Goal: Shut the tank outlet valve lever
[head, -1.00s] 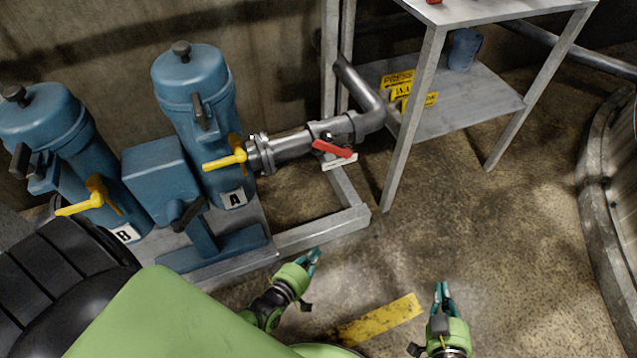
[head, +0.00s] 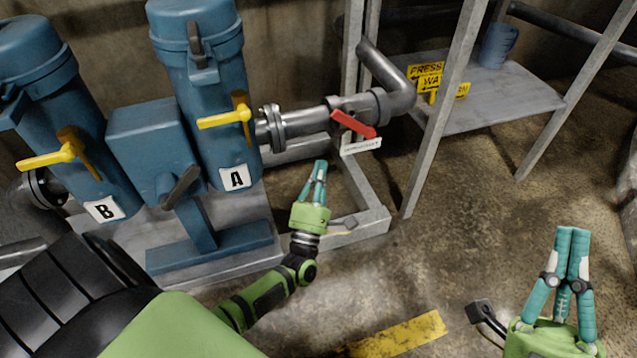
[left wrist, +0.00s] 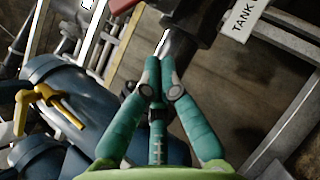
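The red valve lever (head: 353,124) is on the grey pipe right of the blue canister A, slanting down to the right. A white tag (head: 361,146) hangs just below it. My left gripper (head: 318,166) is below and left of the lever in the head view, fingers together, empty and apart from it. In the left wrist view my left gripper (left wrist: 158,66) shows its tips together. My right gripper (head: 572,236) is shut and empty at the lower right.
Blue canisters A (head: 207,100) and B (head: 60,120) carry yellow levers (head: 228,118). A metal shelf (head: 500,100) with a blue mug (head: 498,46) stands to the right of the valve, its leg close by. Open floor lies in front.

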